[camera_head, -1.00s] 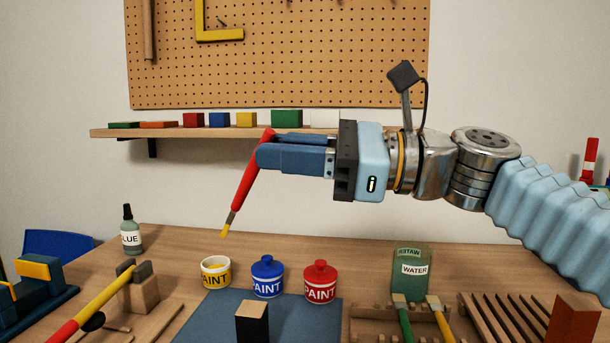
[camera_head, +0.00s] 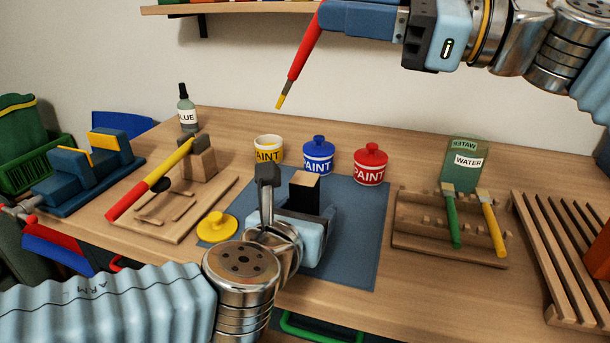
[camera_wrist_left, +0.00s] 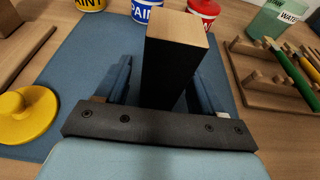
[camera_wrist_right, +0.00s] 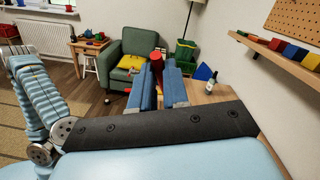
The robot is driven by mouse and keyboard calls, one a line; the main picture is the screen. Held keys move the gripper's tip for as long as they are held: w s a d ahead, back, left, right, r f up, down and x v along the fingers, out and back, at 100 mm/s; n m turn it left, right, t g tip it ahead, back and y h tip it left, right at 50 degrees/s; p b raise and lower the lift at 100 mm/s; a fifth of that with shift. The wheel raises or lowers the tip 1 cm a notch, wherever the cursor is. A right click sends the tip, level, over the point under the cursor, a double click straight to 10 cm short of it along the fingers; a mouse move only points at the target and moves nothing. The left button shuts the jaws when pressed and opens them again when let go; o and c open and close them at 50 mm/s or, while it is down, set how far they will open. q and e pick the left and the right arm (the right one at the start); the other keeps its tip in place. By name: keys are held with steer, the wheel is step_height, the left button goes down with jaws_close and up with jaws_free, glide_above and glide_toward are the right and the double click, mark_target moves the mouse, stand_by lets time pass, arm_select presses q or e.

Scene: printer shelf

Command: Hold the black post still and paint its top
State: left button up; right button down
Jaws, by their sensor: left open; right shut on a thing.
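The black post (camera_head: 302,194) stands upright on the blue mat (camera_head: 361,218); its top is bare light wood. In the left wrist view the post (camera_wrist_left: 172,75) stands between the two fingers of my left gripper (camera_wrist_left: 150,85), which is open with a gap on each side. My right gripper (camera_head: 335,15) is shut on a red-handled brush (camera_head: 304,55), held high with its yellow-tipped bristles pointing down. The brush tip hangs above the open yellow paint pot (camera_head: 268,149), apart from it.
Lidded blue (camera_head: 318,156) and red (camera_head: 371,165) paint pots stand behind the post. A brush rack (camera_head: 430,240), a water jar (camera_head: 464,163) and a slatted rack (camera_head: 575,250) are at the right. A glue bottle (camera_head: 187,110) and a wooden stand with a red-yellow tool (camera_head: 150,181) are at the left.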

arm_select(q)
steer(key=c, duration=1.1)
